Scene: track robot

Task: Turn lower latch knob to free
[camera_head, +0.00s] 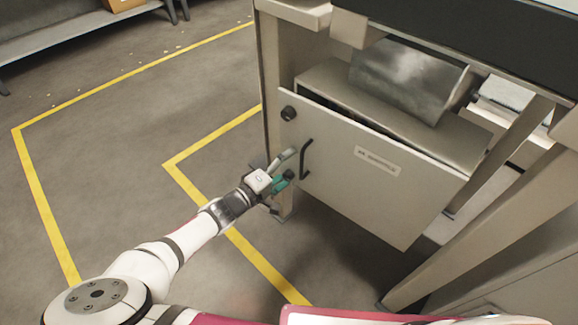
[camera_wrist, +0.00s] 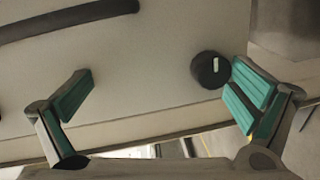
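The lower latch knob (camera_wrist: 210,69) is round and black with a short white mark, on a pale panel. In the wrist view the mark stands upright in the picture, across the direction of the handle. My gripper (camera_wrist: 162,77) is open, with its teal finger pads wide apart. The knob lies between the fingers, close to the right fingertip; I cannot tell whether they touch. In the head view my gripper (camera_head: 284,171) is at the panel's lower left, and the lower knob is largely hidden by the fingers.
A black bar handle (camera_head: 306,158) is beside my gripper; it also shows in the wrist view (camera_wrist: 60,20). An upper black knob (camera_head: 288,113) is above it. The panel (camera_head: 380,185) sits under a machine frame with legs. Open floor with yellow lines lies left.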

